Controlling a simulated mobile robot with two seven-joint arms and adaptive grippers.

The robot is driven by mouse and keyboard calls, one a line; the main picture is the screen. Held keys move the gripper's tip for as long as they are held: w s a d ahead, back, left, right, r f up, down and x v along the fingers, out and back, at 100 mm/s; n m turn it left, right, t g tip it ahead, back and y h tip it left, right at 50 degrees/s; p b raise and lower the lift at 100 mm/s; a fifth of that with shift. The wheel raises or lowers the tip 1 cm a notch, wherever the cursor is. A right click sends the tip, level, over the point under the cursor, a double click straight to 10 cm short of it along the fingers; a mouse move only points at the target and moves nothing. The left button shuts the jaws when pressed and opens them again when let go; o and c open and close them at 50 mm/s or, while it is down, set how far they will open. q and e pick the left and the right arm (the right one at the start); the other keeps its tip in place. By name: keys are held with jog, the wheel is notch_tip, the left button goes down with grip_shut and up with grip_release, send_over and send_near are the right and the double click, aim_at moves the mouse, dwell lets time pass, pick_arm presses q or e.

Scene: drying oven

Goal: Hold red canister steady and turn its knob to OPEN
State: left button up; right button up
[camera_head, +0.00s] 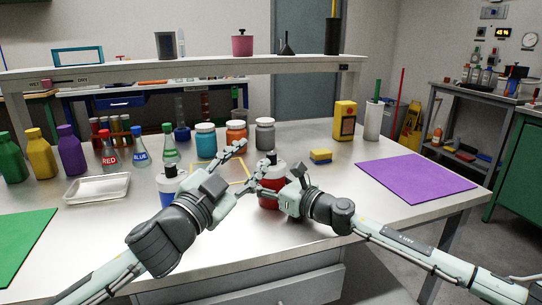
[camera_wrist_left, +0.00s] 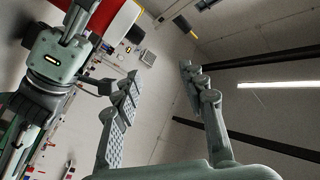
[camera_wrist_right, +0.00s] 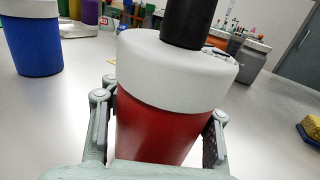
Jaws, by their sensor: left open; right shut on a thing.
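The red canister (camera_head: 269,186) stands upright near the table's front edge, with a white collar and a black knob (camera_head: 271,157) on top. In the right wrist view the canister (camera_wrist_right: 160,135) fills the middle, its knob (camera_wrist_right: 188,22) cut off by the top edge. My right gripper (camera_head: 272,187) is shut on the red body, one finger on each side, below the white collar. My left gripper (camera_head: 248,168) is open and empty, just left of the canister's top. Its spread fingers also show in the left wrist view (camera_wrist_left: 160,76). No OPEN marking is readable.
A blue canister (camera_head: 168,186) stands left, close to my left arm. A yellow sponge (camera_head: 320,156) and purple mat (camera_head: 415,181) lie right. A raised shelf (camera_head: 180,68) crosses the back.

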aim_at(269, 157)
pick_arm(q)
jog(key=w+d+f+n, duration=0.1)
jog(key=w+n, duration=0.2)
jog(key=w+d+f+n+y, duration=0.1)
jog(key=w+d+n, duration=0.1)
jog(key=w, duration=0.1)
jog(key=w+d+f+n+g, duration=0.1)
jog(key=w+n, duration=0.2)
jog(key=shift+d+n+y, duration=0.3)
jog(key=shift+y, duration=0.1)
jog(key=shift+c, duration=0.6)
grip_shut()
